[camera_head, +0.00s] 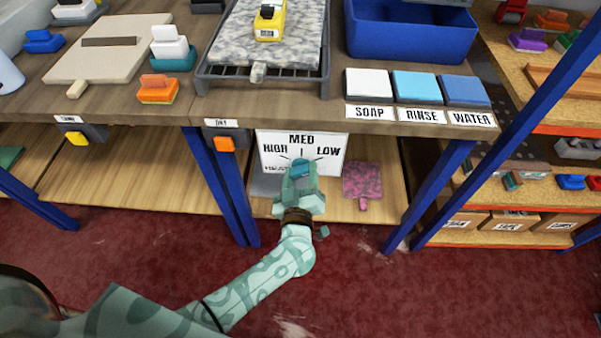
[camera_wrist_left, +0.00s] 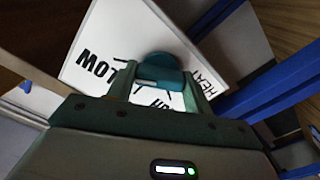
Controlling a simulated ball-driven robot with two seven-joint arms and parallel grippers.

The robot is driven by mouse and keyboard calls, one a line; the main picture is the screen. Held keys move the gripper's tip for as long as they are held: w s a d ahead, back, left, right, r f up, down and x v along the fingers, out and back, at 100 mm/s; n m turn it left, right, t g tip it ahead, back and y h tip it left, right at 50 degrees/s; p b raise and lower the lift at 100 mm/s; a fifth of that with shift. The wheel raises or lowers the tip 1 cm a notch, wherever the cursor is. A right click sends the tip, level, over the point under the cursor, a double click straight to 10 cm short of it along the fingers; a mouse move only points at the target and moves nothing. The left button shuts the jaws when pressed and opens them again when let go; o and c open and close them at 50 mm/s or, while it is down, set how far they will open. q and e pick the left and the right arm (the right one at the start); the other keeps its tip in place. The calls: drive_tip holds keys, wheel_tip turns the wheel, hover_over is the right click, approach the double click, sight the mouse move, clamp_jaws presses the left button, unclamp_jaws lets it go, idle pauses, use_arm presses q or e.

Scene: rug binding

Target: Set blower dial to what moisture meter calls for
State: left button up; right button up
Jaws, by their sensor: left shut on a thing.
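The blower's white dial panel (camera_head: 330,150) stands on the lower shelf under the bench, marked HIGH, MED and LOW. It shows rotated in the left wrist view (camera_wrist_left: 100,40). The teal dial (camera_wrist_left: 160,70) sits on the panel, between the fingers of my left gripper (camera_wrist_left: 158,90). My left gripper (camera_head: 300,172) is shut on the dial and covers much of it in the head view. Where the dial points I cannot tell. The yellow moisture meter (camera_head: 269,22) rests on the grey mottled rug (camera_head: 300,50) in a tray on the bench; its reading is too small to read. My right gripper is not in view.
Blue legs (camera_head: 222,190) stand left of the panel, and another blue leg (camera_head: 430,195) stands to the right. A pink mottled piece (camera_head: 362,180) lies right of my gripper. SOAP, RINSE and WATER pads (camera_head: 418,87) sit above on the bench edge.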

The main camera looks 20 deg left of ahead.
use_arm(q)
drive_tip(key=shift+n, duration=0.3)
drive_tip(key=shift+c, duration=0.3)
drive_tip(key=shift+n, duration=0.5)
drive_tip(key=n, duration=0.4)
drive_tip(key=shift+p, duration=0.3)
drive_tip(key=n, duration=0.4)
drive_tip(key=shift+s+f, duration=0.1)
drive_tip(key=n, duration=0.3)
drive_tip(key=shift+n+b, duration=0.3)
drive_tip(key=shift+b, duration=0.05)
drive_tip(key=n+b, duration=0.1)
drive_tip(key=n, duration=0.4)
drive_tip(key=shift+f, duration=0.15)
drive_tip(key=n+b, duration=0.1)
drive_tip(key=n, duration=0.4)
drive_tip(key=shift+n+b, duration=0.3)
drive_tip(key=shift+b, duration=0.1)
